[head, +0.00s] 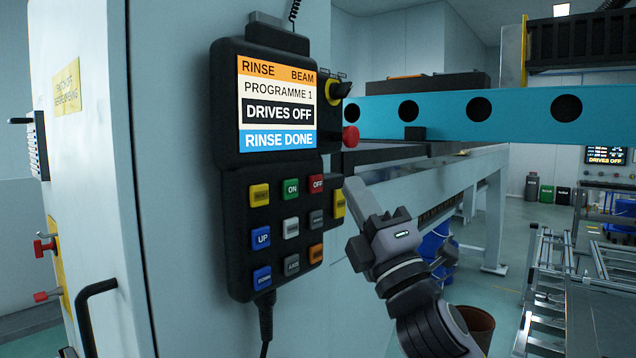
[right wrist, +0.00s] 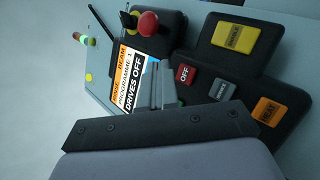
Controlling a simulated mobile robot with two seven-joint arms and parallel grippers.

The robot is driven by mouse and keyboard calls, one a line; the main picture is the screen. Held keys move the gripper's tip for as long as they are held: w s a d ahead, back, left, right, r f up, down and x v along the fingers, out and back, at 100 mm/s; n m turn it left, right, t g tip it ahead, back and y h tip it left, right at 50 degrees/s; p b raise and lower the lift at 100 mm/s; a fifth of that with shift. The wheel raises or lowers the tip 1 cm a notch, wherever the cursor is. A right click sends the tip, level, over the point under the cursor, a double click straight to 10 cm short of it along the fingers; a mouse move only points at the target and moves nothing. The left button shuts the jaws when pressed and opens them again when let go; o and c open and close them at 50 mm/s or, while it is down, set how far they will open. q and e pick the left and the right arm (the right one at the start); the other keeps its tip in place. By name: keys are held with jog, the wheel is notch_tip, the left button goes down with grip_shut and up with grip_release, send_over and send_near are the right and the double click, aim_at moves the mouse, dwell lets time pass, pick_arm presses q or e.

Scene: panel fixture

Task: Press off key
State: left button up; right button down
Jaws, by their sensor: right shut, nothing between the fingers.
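The red OFF key (head: 317,183) is at the top right of the keypad on a black hanging pendant (head: 226,190). It also shows in the right wrist view (right wrist: 186,75). The pendant's screen (head: 277,105) reads "DRIVES OFF" and "RINSE DONE". My right gripper (head: 353,184) is shut and empty, its fingertips just right of the OFF key in the head view. In the right wrist view the fingers (right wrist: 158,85) rise beside the key, across part of the screen. I see no clear contact with the key. My left gripper is not in view.
The green ON key (head: 291,188) sits left of OFF, and a yellow key (head: 339,204) lies to its right. A red mushroom button (head: 350,137) and a yellow-ringed knob (head: 336,92) stick out from the pendant's right side. A blue beam (head: 440,110) crosses behind.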

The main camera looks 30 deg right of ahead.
jog(key=shift+s+d, duration=0.2)
jog(key=shift+s, duration=0.3)
jog(key=shift+s+d, duration=0.2)
jog(key=shift+s, duration=0.3)
jog(key=w+a+f+m+g, duration=0.1)
jog(key=f+m+g, duration=0.2)
jog(key=f, duration=0.8)
jog(key=a+f+m+g+y, duration=0.1)
jog(key=a+f+m+g, duration=0.15)
jog(key=f, duration=0.95)
jog(key=w+f+m+g, duration=0.1)
jog(key=f+m+g, duration=0.3)
jog(key=f, duration=0.7)
jog(key=s+a+f+m+g, duration=0.3)
jog(key=s+f+m, duration=0.1)
jog(key=s+f, duration=0.5)
jog(key=s+a+f+m+g+y, duration=0.1)
jog(key=s+a+f+m+g, duration=0.2)
jog(key=s+f, duration=0.6)
notch_tip(320, 180, down, 6)
jog(key=shift+s+a+r+m+y, duration=0.2)
jog(key=shift+a+r+m+y, duration=0.1)
jog(key=shift+m, duration=0.45)
jog(key=shift+d, duration=0.1)
